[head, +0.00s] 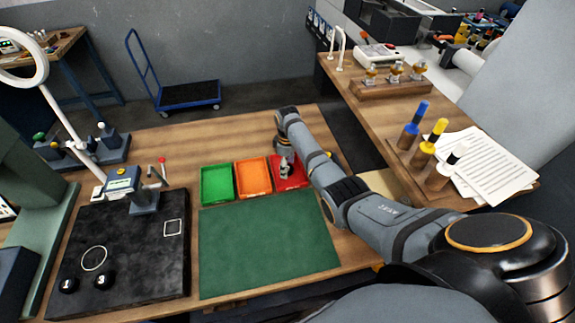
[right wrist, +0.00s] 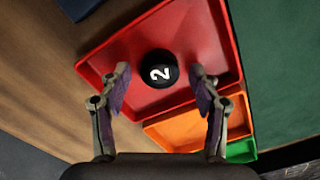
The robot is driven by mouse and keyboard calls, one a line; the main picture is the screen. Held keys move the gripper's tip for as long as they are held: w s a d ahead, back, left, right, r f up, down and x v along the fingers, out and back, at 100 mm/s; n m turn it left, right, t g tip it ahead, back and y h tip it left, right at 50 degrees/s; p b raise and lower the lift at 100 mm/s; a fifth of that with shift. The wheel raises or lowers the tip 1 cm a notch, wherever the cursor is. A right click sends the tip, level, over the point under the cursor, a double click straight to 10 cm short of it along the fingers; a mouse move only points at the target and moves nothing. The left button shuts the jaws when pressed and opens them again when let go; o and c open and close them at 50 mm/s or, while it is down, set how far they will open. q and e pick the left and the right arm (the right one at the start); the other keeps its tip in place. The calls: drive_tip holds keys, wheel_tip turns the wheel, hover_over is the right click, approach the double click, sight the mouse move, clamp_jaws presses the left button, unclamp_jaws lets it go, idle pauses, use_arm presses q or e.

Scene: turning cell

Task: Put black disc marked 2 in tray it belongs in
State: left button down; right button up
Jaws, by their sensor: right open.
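The black disc marked 2 (right wrist: 158,70) lies inside the red tray (right wrist: 112,50), seen in the right wrist view. My right gripper (right wrist: 160,88) is open above the tray, its fingers on either side of the disc and apart from it. In the head view my right gripper (head: 286,170) covers most of the red tray (head: 301,182), and the disc is hidden there. The orange tray (head: 254,177) and the green tray (head: 217,184) stand to the left of the red one and look empty. My left gripper is not in view.
A green mat (head: 268,245) lies in front of the trays. A black plate (head: 130,245) at left carries discs marked 1 (head: 67,285) and 3 (head: 102,278). A lamp (head: 60,115) stands behind it. A side bench (head: 400,120) at right holds colored-handled tools.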

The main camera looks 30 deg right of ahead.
drive_tip(key=shift+r, duration=0.2)
wheel_tip(320, 180, up, 12)
drive_tip(key=b, duration=0.2)
drive_tip(key=shift+f, duration=0.15)
